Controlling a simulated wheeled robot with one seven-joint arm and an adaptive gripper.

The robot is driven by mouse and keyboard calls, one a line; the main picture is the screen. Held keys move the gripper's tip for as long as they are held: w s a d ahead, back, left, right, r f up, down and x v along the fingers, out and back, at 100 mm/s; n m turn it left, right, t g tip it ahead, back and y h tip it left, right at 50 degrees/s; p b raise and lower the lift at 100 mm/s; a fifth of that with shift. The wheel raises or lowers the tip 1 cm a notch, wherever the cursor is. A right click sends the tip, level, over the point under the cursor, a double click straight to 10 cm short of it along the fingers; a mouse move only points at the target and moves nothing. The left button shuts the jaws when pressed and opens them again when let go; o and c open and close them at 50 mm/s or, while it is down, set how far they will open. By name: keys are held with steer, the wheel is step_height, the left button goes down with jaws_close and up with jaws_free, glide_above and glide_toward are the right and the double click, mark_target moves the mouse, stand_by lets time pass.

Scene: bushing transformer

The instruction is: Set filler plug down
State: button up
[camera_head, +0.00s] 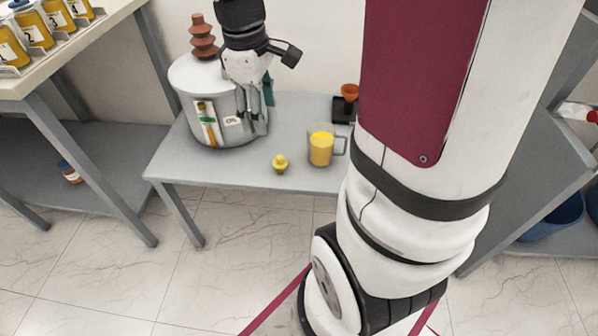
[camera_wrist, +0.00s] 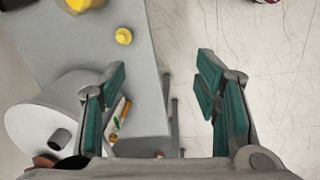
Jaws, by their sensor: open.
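The yellow filler plug (camera_head: 280,163) stands on the grey table (camera_head: 230,176) near its front edge, left of the glass mug. In the wrist view the plug (camera_wrist: 123,36) lies beyond my fingertips, up and to the left, with nothing touching it. My gripper (camera_head: 254,128) is above the table at the right front of the transformer tank (camera_head: 190,90). Its teal-padded fingers (camera_wrist: 161,65) are spread wide with nothing between them. The tank also shows at the left of the wrist view (camera_wrist: 35,110), with a dark round stub (camera_wrist: 60,137) on its lid.
A glass mug of yellow liquid (camera_head: 321,148) stands right of the plug. An orange funnel (camera_head: 349,91) is on a black stand behind it. A brown ribbed bushing (camera_head: 203,38) rises from the tank lid. A shelf with numbered bottles (camera_head: 37,30) is at left.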

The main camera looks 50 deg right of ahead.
steer(key=s+a+r+m, duration=0.2)
steer(key=s+a, duration=0.1)
steer(key=s, duration=0.4)
steer(key=s+a+r+m, duration=0.2)
steer(key=s+a, duration=0.2)
steer(key=s, duration=0.3)
steer(key=s+a+r+m+y, duration=0.1)
steer(key=s+a+r, duration=0.1)
steer(key=s+a, duration=0.2)
steer(key=s, duration=0.2)
steer(key=shift+s+r+m+t, duration=0.3)
steer(key=shift+s+m+t, duration=0.1)
steer(key=shift+a, duration=0.1)
